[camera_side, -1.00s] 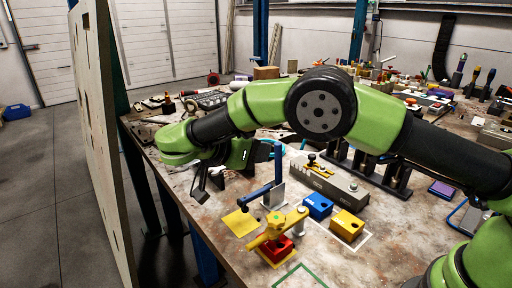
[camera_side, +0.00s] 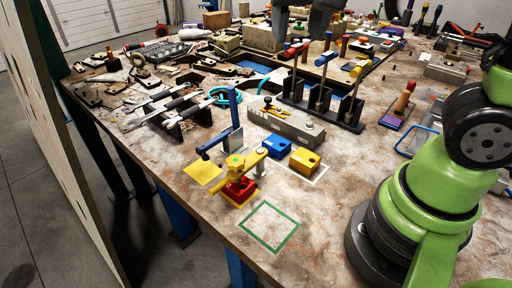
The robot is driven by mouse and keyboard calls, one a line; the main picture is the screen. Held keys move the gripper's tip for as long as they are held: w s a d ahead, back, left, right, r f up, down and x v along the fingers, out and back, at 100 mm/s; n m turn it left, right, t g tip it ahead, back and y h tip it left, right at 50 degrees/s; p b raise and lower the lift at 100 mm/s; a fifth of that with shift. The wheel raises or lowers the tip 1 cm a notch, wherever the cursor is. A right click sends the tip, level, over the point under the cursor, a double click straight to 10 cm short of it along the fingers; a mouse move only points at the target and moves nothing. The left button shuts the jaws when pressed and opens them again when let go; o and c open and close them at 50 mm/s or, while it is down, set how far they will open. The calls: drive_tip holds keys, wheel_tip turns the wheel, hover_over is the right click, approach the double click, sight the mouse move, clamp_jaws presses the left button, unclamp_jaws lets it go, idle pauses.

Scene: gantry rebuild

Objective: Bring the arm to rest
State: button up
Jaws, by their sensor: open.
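My gripper (camera_side: 300,36) appears as two dark fingers hanging in from the top edge. They are apart with a gap between them, and no object shows in the gap. The wrist above them is cut off by the frame. The fingers are over the back of the workbench (camera_side: 330,225) in the picture.
A blue block (camera_side: 277,147) and a yellow block (camera_side: 305,160) sit beside a grey fixture (camera_side: 285,124). Upright-handled tools (camera_side: 322,98) stand behind. The green-outlined square (camera_side: 270,205) is empty.

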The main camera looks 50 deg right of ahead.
drive_tip(key=s+a+n+t+y, duration=0.1)
drive_tip(key=s+n+t+y, duration=0.2)
drive_tip(key=s, duration=0.7)
drive_tip(key=shift+a+t+y, duration=0.3)
drive_tip(key=shift+t+y, duration=0.3)
drive_tip(key=shift+t, duration=0.3)
